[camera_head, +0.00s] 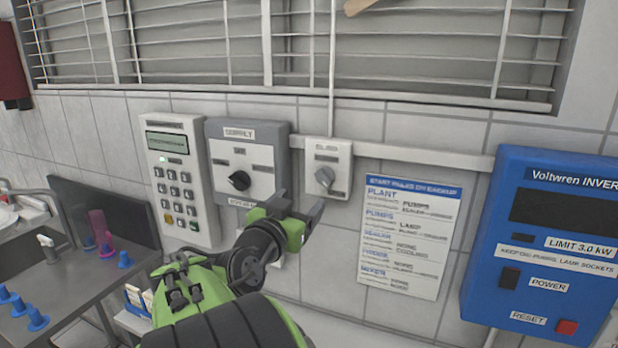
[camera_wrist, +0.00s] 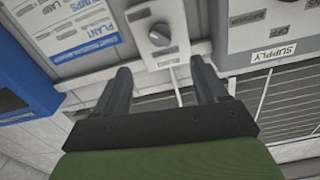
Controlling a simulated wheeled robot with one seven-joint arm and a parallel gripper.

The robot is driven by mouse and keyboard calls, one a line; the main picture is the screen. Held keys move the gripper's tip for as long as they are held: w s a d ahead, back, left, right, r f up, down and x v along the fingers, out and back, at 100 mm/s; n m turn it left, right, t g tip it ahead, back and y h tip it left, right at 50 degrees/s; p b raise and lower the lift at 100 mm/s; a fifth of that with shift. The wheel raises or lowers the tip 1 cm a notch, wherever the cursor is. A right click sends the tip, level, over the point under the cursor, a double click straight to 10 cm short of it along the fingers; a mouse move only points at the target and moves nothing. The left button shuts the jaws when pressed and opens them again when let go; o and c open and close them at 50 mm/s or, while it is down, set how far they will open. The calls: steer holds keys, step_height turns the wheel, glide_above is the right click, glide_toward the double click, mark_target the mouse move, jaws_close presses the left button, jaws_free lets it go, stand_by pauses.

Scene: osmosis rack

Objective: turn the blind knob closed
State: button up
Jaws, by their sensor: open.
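The blind knob (camera_head: 325,177) is a small grey knob on a light grey box (camera_head: 336,152) on the tiled wall, below the window blinds. In the wrist view the knob (camera_wrist: 159,35) shows upside down, beyond the fingertips and between their lines. My gripper (camera_head: 300,215) is in front of the wall, just below and left of the blind box in the head view. Its two dark fingers (camera_wrist: 158,82) are apart with nothing between them, and they look clear of the knob. The knob's exact pointer direction is hard to read.
Left of the blind box is a grey supply box (camera_head: 215,140) with a black knob (camera_head: 239,180), then a white keypad (camera_head: 172,200). To the right are a printed notice (camera_head: 408,230) and a blue inverter (camera_head: 545,240). Window blinds (camera_head: 290,50) hang above. A sink counter (camera_head: 75,260) stands at left.

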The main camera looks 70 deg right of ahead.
mark_target(321, 180)
steer(key=d+p, duration=0.1)
steer(key=d, duration=0.3)
steer(key=d+p, duration=0.1)
steer(key=d, duration=0.3)
steer(key=s+d+p, duration=0.1)
steer(key=d, duration=0.3)
steer(key=shift+s+d+p, duration=0.1)
steer(key=shift+d+p, duration=0.25)
steer(key=shift+p, duration=0.05)
steer(key=shift+a, duration=0.1)
steer(key=c, duration=1.1)
steer(key=shift+o, duration=0.2)
